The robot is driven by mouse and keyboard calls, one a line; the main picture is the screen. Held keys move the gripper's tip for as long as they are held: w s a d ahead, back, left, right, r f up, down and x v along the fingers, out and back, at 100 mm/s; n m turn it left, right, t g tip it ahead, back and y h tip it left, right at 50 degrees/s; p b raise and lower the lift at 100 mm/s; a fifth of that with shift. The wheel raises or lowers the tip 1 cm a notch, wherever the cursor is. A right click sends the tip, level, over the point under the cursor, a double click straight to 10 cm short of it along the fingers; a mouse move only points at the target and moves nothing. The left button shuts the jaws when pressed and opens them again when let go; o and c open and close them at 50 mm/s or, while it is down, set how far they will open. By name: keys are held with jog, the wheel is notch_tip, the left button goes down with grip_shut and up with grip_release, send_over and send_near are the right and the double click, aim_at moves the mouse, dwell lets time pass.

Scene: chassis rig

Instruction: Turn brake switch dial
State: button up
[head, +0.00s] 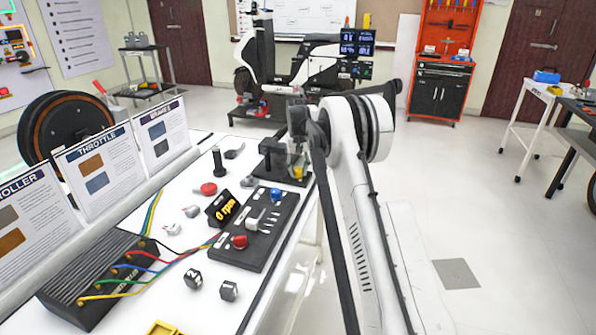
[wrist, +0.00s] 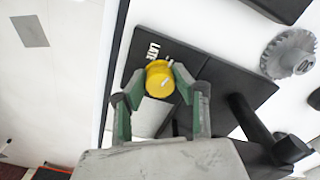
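A round yellow dial (wrist: 159,82) with a small white mark on top sits on a black plate (wrist: 190,68) in the wrist view. White lettering, partly hidden, is printed beside it. My gripper (wrist: 157,76) has its green-padded fingers on either side of the dial, with the tips close against its edge. In the head view, my gripper (head: 298,163) is low over the far end of the workbench, and the yellow dial (head: 299,173) shows just under it. Which label belongs to this dial cannot be fully read.
A black panel (head: 250,250) with a red knob (head: 240,242) and a blue knob (head: 276,195) lies nearer on the bench. Open floor lies right of the bench.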

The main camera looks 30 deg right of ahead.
grip_shut()
jog(key=shift+m, duration=1.4)
jog(key=o, duration=0.8)
grip_release()
